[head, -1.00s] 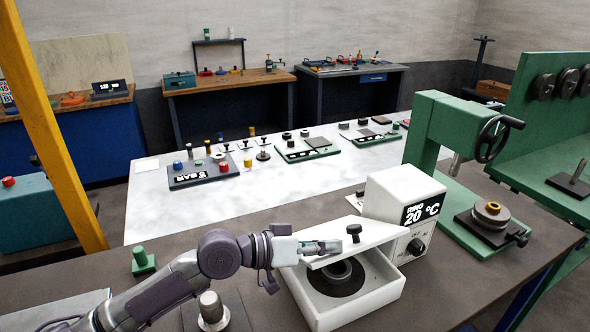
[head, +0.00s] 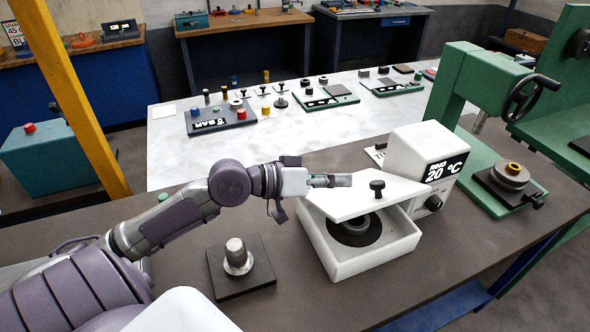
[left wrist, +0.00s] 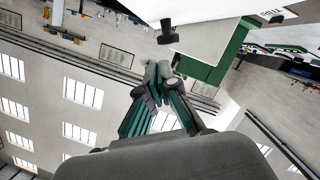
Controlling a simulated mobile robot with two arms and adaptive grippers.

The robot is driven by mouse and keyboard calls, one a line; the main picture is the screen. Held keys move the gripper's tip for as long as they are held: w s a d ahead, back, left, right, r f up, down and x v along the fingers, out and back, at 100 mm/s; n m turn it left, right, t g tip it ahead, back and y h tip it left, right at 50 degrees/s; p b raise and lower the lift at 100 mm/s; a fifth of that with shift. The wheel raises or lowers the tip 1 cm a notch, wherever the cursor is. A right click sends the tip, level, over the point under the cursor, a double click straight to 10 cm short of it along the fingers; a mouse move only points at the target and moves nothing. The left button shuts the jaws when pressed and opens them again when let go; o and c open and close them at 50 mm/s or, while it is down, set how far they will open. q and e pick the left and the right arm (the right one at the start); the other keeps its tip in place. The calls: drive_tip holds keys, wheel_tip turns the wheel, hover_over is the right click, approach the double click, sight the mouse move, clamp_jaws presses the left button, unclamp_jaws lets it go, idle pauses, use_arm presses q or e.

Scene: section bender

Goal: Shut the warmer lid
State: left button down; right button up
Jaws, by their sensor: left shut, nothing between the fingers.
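The warmer (head: 415,155) is a white unit with a "RING 20 °C" display and a dark dial. Its open-topped white box (head: 350,265) holds a dark ring-shaped piece. The white lid (head: 350,204) with a black knob (head: 377,188) is tilted above the box, leaving the front open. My left gripper (head: 346,180) is shut and empty, just left of the knob, over the lid's far left edge; I cannot tell if it touches the lid. In the left wrist view its closed fingers (left wrist: 160,72) point toward the black knob (left wrist: 167,32). My right gripper is out of view.
A dark block with a metal post (head: 238,257) stands left of the box. A green press with a handwheel (head: 522,98) stands to the right. A white sheet (head: 300,135) with several small parts lies behind. The bench front is clear.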

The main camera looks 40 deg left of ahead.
use_arm(q)
drive_tip(key=b+v, duration=0.3)
drive_tip(key=v, duration=0.5)
drive_tip(key=shift+s+d, duration=0.2)
drive_tip(key=shift+d, duration=0.25)
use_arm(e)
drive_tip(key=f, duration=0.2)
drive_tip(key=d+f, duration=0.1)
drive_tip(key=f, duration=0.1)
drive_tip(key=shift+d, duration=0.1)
use_arm(q)
drive_tip(key=shift+r, duration=0.2)
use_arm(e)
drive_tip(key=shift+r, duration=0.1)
